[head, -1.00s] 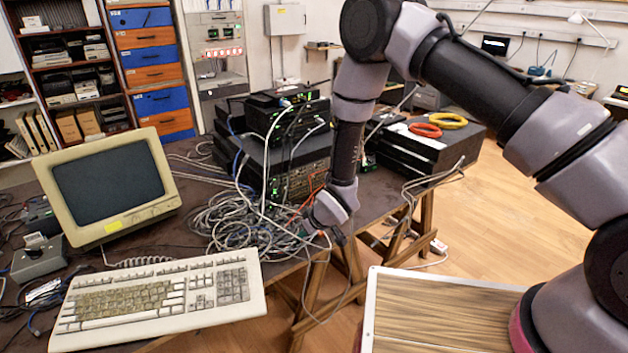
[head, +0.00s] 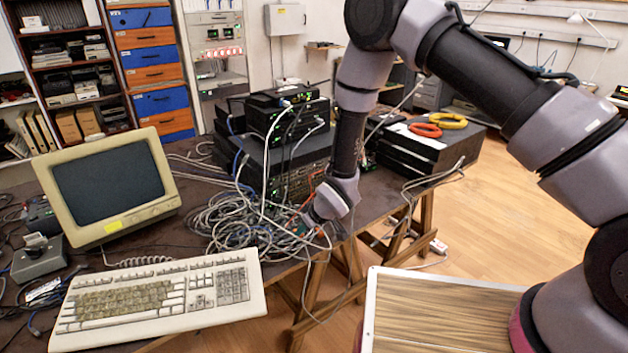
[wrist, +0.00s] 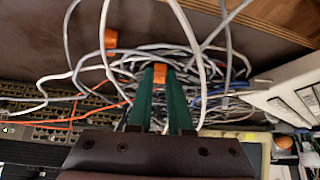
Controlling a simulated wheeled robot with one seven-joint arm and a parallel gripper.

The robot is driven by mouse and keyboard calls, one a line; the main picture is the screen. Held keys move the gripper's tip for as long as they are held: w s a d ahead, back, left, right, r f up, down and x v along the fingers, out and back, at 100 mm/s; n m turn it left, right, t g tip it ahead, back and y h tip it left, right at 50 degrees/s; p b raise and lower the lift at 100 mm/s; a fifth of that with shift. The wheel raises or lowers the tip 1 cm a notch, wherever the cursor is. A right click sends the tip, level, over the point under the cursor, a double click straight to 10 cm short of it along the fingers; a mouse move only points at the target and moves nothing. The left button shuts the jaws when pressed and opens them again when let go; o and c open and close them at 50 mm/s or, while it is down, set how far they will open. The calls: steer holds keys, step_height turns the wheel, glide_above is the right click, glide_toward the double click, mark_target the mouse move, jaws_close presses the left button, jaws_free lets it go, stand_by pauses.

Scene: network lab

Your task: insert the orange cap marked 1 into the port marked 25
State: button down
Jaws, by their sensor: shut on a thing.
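My gripper (wrist: 160,72) is shut on an orange cap (wrist: 160,76), which sits between the tips of its green fingers in the wrist view. No number is readable on this cap. A second orange cap (wrist: 111,39) lies beyond the fingers, up and to the left, near grey cables; its marking is not readable either. Rows of ports (wrist: 50,107) run along the left of the wrist view, apart from the held cap. I cannot read a 25 there. In the head view my gripper (head: 303,224) is over the cable heap, in front of the stacked network units (head: 300,180).
A heap of grey cables (head: 235,222) lies under and around my gripper, and some loop over the table edge. An orange cable (wrist: 75,120) crosses the ports. A keyboard (head: 160,297) and a monitor (head: 108,187) stand to the left.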

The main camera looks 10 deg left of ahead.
steer(key=shift+r, duration=1.5)
steer(key=c, duration=1.5)
jaws_free()
jaws_close()
